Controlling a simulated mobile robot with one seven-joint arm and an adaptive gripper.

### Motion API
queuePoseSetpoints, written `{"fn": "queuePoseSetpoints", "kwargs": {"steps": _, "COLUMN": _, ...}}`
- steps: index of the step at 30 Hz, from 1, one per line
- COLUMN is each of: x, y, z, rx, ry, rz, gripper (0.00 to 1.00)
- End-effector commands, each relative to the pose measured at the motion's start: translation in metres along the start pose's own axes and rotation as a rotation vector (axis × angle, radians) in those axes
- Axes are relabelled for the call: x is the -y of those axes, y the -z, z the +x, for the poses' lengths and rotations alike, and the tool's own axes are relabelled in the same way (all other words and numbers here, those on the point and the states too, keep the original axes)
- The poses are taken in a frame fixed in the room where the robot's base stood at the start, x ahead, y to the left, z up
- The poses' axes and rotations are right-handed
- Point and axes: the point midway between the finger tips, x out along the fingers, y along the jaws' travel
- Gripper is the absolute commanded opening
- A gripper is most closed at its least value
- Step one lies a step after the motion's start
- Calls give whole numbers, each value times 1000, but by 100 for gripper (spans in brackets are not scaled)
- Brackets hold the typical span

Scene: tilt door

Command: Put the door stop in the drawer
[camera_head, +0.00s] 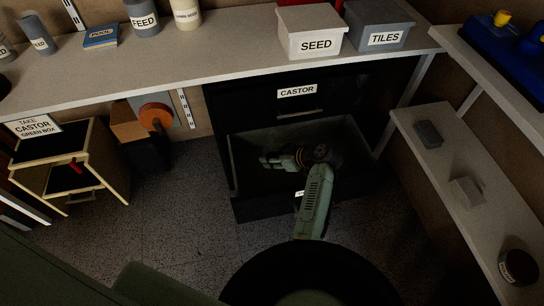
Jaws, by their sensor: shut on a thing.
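The cabinet drawer (250,207) is pulled open below the CASTOR label, in the lower part of the black cabinet. Its inside is dark. My gripper (268,161) is over or inside the open drawer, towards its left side, and points left. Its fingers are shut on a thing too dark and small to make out. I cannot tell whether this is the door stop, or whether it touches the drawer floor. No door stop can be named with certainty elsewhere. My arm reaches in over the drawer's front edge.
The closed CASTOR drawer (297,92) is above, under the worktop (220,50). SEED (313,45) and TILES (385,38) boxes stand on top. The right shelf (450,165) holds a dark block (429,134), a pale block (466,192) and a round tin (518,267). A small wooden cabinet (110,165) stands left.

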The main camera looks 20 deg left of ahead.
Motion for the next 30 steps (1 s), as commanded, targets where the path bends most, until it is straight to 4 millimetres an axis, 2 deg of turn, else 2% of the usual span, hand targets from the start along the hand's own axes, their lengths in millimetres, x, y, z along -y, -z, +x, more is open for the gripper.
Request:
{"fn": "queuePoseSetpoints", "kwargs": {"steps": 1, "x": 0, "y": -7, "z": 6, "rx": 0, "ry": 0, "rz": 0, "gripper": 4}}
{"fn": "queuePoseSetpoints", "kwargs": {"steps": 15, "x": -3, "y": -43, "z": 36, "rx": 0, "ry": 0, "rz": 0, "gripper": 4}}
{"fn": "queuePoseSetpoints", "kwargs": {"steps": 29, "x": -3, "y": -49, "z": 41, "rx": -1, "ry": 0, "rz": -1, "gripper": 4}}
{"fn": "queuePoseSetpoints", "kwargs": {"steps": 30, "x": -3, "y": -49, "z": 41, "rx": -1, "ry": 0, "rz": -1, "gripper": 34}}
